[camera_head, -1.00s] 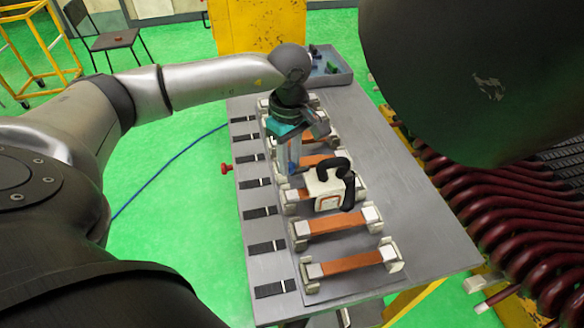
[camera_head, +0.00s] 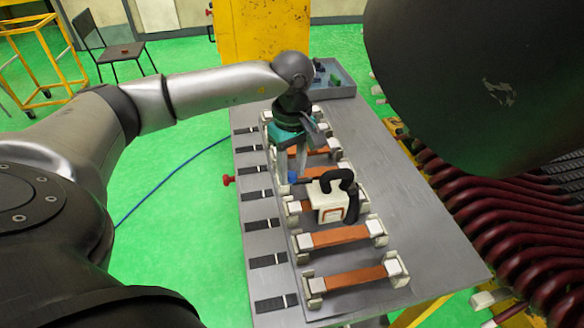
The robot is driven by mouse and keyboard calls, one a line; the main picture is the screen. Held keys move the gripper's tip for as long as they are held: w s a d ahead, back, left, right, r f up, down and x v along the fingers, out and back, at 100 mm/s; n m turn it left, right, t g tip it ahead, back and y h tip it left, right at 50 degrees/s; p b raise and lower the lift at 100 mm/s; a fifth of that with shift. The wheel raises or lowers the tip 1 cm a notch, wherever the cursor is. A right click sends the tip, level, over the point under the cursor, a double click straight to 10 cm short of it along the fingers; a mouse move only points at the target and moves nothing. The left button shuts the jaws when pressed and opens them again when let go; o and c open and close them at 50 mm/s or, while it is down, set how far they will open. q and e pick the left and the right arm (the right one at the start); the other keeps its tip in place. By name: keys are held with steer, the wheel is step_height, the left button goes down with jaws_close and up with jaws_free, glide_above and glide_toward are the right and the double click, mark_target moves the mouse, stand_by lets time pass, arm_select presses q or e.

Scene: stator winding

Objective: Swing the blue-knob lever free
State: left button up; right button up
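The blue knob (camera_head: 292,177) shows at the left end of a dark lever (camera_head: 312,179), which runs to a cream block-shaped unit (camera_head: 328,204) with black curved handles. The unit sits on one of the copper bars on the grey table. My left gripper (camera_head: 296,174) points down with its fingers at the blue knob. The fingers partly hide the knob, so I cannot tell whether they grip it. My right gripper is out of view; a large dark part of me covers the upper right.
Several copper bars (camera_head: 340,237) in pale end holders lie in a row on the grey table (camera_head: 420,240). A grey tray (camera_head: 338,82) with small parts stands at the far end. Dark red coils (camera_head: 480,215) lie to the right. A red knob (camera_head: 228,180) sticks out at the table's left edge.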

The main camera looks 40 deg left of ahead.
arm_select(q)
steer(key=shift+o, duration=1.4)
step_height(320, 180, up, 15)
steer(key=shift+r+p, duration=0.15)
steer(key=shift+p, duration=0.3)
